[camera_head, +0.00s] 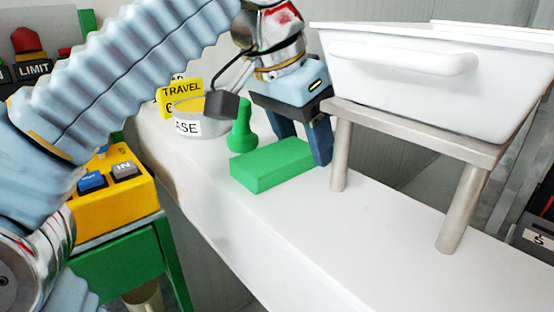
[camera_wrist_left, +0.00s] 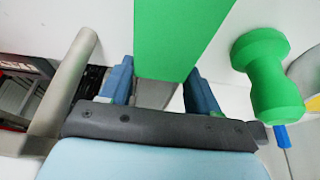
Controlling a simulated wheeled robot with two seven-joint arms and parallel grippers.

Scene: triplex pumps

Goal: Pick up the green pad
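The green pad (camera_head: 270,166) is a flat rectangular block lying on the white bench top (camera_head: 300,235). It also shows in the left wrist view (camera_wrist_left: 172,35), reaching from the top edge down toward the fingers. My left gripper (camera_head: 304,147) is over the pad's right end, pointing down. Its two fingers are apart; in the left wrist view (camera_wrist_left: 160,85) one is on each side of the pad's near end. I cannot tell whether either finger touches it. My right gripper is in neither view.
A green waisted peg (camera_head: 240,128) stands just behind the pad, close to the gripper. A white tub (camera_head: 420,85) on a metal stand (camera_head: 455,212) is close on the right. A labelled grey bowl (camera_head: 190,118) is behind left. A yellow button box (camera_head: 120,190) is left. The front bench is clear.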

